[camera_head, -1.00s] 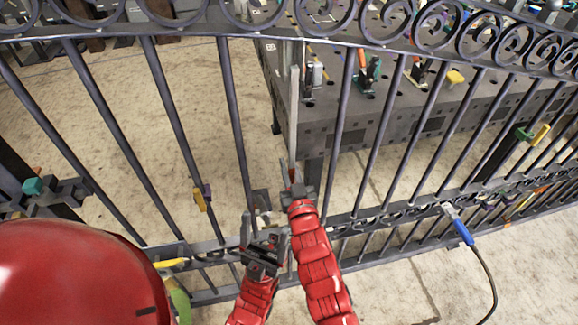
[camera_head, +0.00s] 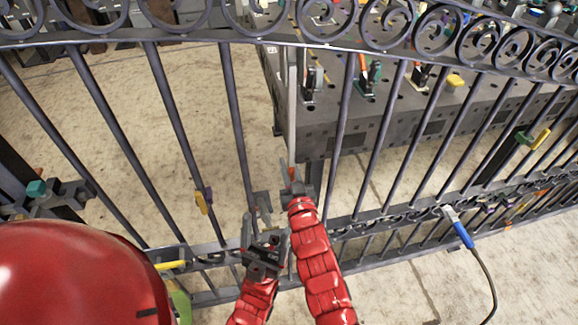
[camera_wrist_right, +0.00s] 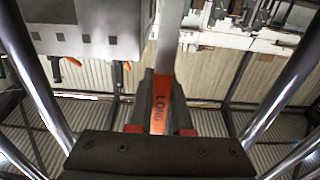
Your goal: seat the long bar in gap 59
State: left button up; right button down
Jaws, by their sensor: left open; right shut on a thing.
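The long bar (camera_head: 292,110) is pale grey and stands nearly upright in the wide opening between two dark gate bars, below the top rail. My right gripper (camera_head: 290,182) is shut on its lower part. In the right wrist view, the bar carries an orange label (camera_wrist_right: 160,103) reading LONG, between the fingers (camera_wrist_right: 158,120). The gate (camera_head: 235,120) is dark metal with scrolls on top. No number for gap 59 is readable. I cannot tell whether the bar's ends touch the rails. My left gripper (camera_head: 265,232) is open and empty, lower left of the right one, near the lower rail.
A grey workbench (camera_head: 400,115) with clamps stands behind the gate. Yellow-and-purple clips (camera_head: 202,200) hang on gate bars. A blue-handled tool (camera_head: 462,232) with a black cable is at the lower rail on the right. Bare floor (camera_head: 120,85) shows left of the bench.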

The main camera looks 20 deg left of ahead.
jog(key=c, duration=0.8)
grip_release()
jog(key=shift+o, duration=0.2)
jog(key=b+v, duration=0.1)
jog(key=v, duration=1.6)
jog(key=shift+s, duration=0.15)
